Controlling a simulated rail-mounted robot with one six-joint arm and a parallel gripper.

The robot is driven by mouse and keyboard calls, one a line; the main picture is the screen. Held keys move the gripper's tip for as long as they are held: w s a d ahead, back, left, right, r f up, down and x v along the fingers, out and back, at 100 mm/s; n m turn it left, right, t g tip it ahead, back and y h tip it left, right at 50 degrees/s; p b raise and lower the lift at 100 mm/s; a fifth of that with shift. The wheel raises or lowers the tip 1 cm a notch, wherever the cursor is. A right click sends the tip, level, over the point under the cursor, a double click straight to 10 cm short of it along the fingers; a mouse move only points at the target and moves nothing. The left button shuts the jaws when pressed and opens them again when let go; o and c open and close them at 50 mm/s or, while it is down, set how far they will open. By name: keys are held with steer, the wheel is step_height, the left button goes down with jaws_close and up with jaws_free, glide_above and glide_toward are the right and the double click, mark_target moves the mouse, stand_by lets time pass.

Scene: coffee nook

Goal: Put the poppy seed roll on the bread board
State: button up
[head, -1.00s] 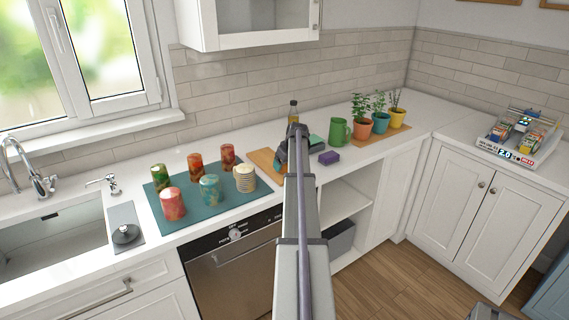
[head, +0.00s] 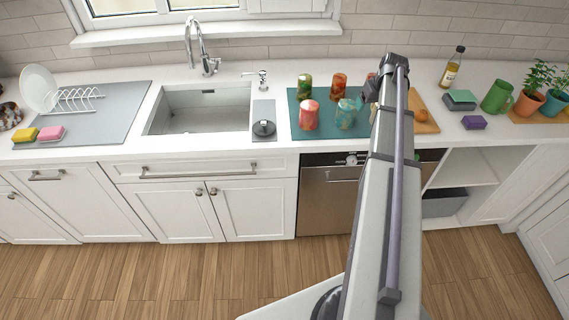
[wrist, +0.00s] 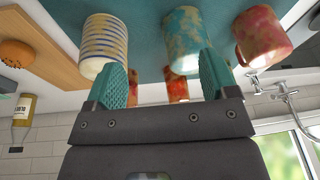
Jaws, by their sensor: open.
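A wooden board (head: 425,126) lies on the counter right of the teal mat, with a round orange-brown thing (head: 421,115) on it. The wrist view shows this round thing (wrist: 15,53) on the board (wrist: 48,40), at the upper left. I cannot tell whether it is a roll or a fruit.
Several patterned cups, including a teal one (head: 346,114), stand on the teal mat (head: 299,128). The sink (head: 200,110) and a drying mat (head: 105,125) with rack and sponges lie left. A bottle (head: 453,68), green mug (head: 497,97) and potted plants stand right.

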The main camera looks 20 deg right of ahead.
steer(key=s+a+n+g, duration=0.1)
steer(key=s+a, duration=0.1)
steer(key=a, duration=1)
steer(key=s+a+g, duration=0.1)
steer(key=s+a, duration=0.1)
steer(key=a, duration=1)
steer(key=s+a, duration=0.5)
steer(key=a, duration=0.3)
steer(key=s+a+n+g, duration=0.1)
steer(key=s+a, duration=0.5)
steer(key=a, duration=0.3)
steer(key=shift+s+a+f, duration=0.2)
steer(key=shift+s+f, duration=0.05)
